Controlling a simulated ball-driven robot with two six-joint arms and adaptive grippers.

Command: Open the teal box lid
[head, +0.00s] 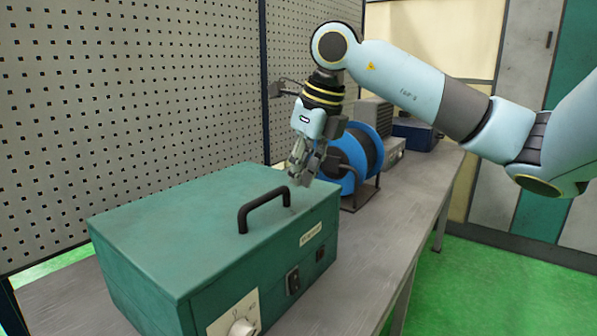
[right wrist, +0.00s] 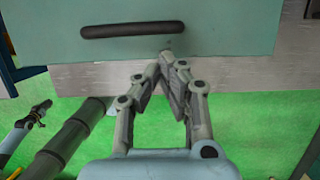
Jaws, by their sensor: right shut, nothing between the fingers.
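The teal box (head: 200,240) stands on the bench with its lid (head: 180,215) down. A black handle (head: 264,209) is fixed on top of the lid. In the right wrist view the handle (right wrist: 131,30) lies across the lid (right wrist: 225,25). My right gripper (head: 300,178) is above the lid's far right part, beyond the handle and apart from it. In the right wrist view its fingertips (right wrist: 172,58) are together and empty, near the lid's edge.
A blue spool (head: 350,160) on a black stand is behind the box, near my right gripper. Grey and dark blue boxes (head: 415,133) stand farther along the bench (head: 385,230). A perforated panel (head: 120,110) rises at the left. The bench is bare right of the box.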

